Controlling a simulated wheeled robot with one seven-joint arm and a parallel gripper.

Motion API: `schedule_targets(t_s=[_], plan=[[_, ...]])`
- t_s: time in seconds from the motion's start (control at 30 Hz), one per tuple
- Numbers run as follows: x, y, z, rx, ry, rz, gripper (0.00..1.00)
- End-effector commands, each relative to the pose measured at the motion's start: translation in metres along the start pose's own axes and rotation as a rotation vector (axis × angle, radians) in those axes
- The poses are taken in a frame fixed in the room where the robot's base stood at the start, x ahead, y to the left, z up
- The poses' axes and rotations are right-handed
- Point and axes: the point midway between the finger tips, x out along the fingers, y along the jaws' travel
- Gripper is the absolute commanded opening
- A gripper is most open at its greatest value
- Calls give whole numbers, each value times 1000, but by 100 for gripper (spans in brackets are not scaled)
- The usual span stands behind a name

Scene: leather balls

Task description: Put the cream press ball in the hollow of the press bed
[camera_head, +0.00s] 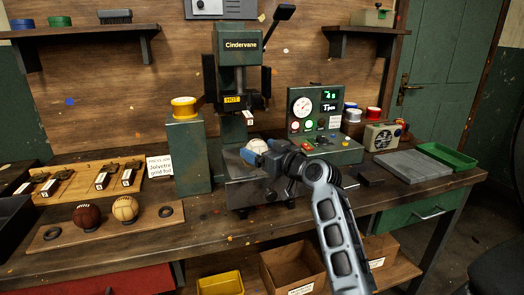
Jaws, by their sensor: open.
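The cream press ball (258,145) sits at the bed of the green press, beneath the press head and partly hidden by my gripper. My gripper (256,154) is open, with its blue fingertips at the ball's near side. Whether the fingers touch the ball cannot be told. The press bed (246,188) is a dark metal block at the foot of the press. Its hollow is hidden behind the ball and my gripper, so how the ball sits in it is unclear.
A wooden rack (60,233) at the left holds a brown ball (87,217) and a tan ball (125,208). A green pillar (190,158) stands left of the press, and a control box (322,135) stands right. A grey slab (411,163) lies farther right.

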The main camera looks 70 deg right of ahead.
Motion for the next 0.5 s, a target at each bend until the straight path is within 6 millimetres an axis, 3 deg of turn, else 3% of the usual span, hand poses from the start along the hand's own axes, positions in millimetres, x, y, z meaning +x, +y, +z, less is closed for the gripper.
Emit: schedule_targets(t_s=[0.17, 0.5], plan=[[-16, 0, 1, 1, 1, 2, 93], [-85, 0, 1, 0, 0, 2, 93]])
